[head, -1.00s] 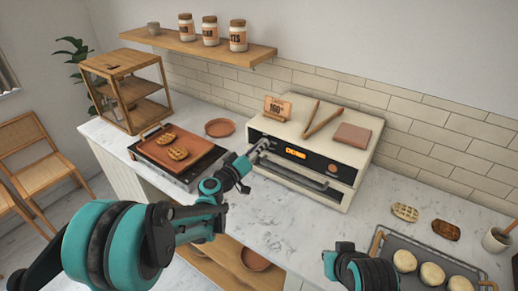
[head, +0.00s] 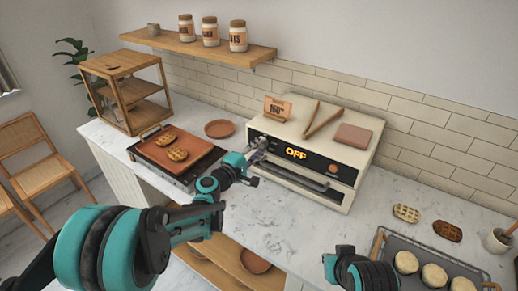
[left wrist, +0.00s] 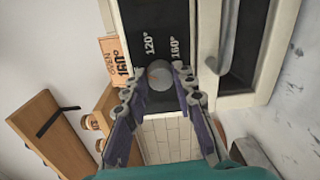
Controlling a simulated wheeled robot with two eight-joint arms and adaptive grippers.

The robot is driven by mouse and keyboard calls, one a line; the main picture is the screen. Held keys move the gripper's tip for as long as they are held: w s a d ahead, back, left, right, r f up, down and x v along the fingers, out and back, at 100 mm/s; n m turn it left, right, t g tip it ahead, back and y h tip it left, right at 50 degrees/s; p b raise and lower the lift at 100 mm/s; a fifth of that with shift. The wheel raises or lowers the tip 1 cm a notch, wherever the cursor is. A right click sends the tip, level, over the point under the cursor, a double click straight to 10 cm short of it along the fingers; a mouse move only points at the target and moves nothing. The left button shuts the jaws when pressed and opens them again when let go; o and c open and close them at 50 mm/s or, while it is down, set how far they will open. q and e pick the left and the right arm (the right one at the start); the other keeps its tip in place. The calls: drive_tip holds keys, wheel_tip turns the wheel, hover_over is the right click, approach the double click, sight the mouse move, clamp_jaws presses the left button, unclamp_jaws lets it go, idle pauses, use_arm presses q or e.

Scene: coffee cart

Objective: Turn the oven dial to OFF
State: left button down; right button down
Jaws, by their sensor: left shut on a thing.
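The cream oven (head: 345,192) stands on the counter against the tiled wall. Its lit display (head: 296,153) reads OFF. In the head view my left gripper (head: 259,150) is at the left end of the oven's front panel and hides the dial there. In the left wrist view the round grey dial (left wrist: 160,75) sits between the two fingers of my left gripper (left wrist: 158,80), which is shut on it. The panel marks 120° and 160° show beside the dial. My right arm's end (head: 345,265) is low over the counter, its fingers unclear.
A small sign (head: 277,108), tongs (head: 325,122) and a brown block (head: 353,135) lie on the oven. A griddle with waffles (head: 188,163) is left of it. A tray of dough rounds (head: 385,248) is at lower right. Bare counter lies before the oven.

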use_arm(q)
drive_tip(key=n, duration=0.5)
drive_tip(key=shift+n, duration=0.3)
idle(0.4)
drive_tip(key=c, duration=1.2)
unclamp_jaws()
drive_tip(key=shift+w, duration=0.1)
drive_tip(key=v, duration=1.2)
drive_tip(key=shift+a+f, duration=0.1)
